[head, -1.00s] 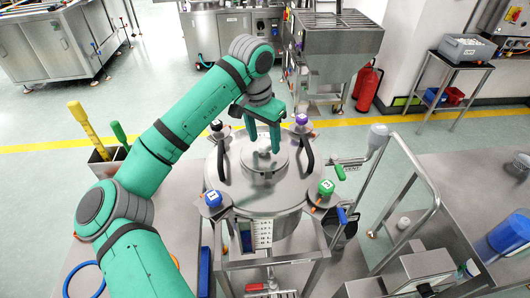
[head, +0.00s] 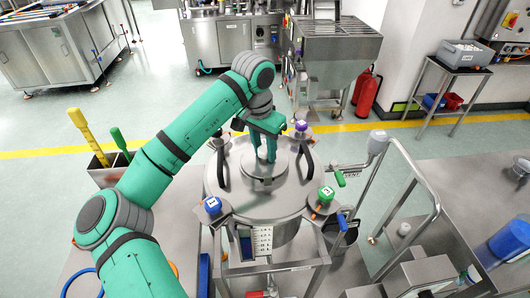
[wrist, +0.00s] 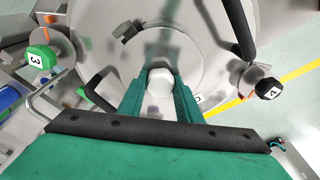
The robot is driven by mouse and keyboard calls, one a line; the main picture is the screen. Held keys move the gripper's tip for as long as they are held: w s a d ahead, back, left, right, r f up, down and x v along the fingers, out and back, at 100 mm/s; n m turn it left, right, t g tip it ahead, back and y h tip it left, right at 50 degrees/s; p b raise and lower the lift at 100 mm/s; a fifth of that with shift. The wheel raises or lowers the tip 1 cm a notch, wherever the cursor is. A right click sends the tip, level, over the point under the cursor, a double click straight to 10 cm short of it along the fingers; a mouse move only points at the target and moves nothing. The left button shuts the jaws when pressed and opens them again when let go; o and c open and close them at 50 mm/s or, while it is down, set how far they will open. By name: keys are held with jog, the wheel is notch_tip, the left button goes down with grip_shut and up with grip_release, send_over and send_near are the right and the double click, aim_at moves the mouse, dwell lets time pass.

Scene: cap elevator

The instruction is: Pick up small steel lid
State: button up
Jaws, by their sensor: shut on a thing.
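The small steel lid (head: 283,163) is a round, shiny disc in the middle of the top of the large steel vessel (head: 230,195). It also shows in the wrist view (wrist: 205,65), with a pale knob at its centre. My gripper (head: 265,158) points down over the lid. Its two green fingers are shut on the lid's knob. In the wrist view my gripper (wrist: 159,98) has one finger on each side of the knob. I cannot tell whether the lid is raised off the vessel, and the fingers hide part of it.
Clamps with numbered caps stand around the vessel's rim, among them a blue cap (head: 213,205), a green cap (head: 326,193) and a purple cap (head: 301,125). Dark curved handles (head: 222,168) rise beside the lid. A steel rail frame (head: 415,185) stands at the right.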

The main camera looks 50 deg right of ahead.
jog(key=shift+r, duration=0.55)
jog(key=s+a+r, duration=0.2)
jog(key=s+r, duration=0.4)
jog(key=s+a+r, duration=0.2)
jog(key=s+r, duration=0.4)
jog(key=s, duration=0.1)
jog(key=shift+a, duration=0.35)
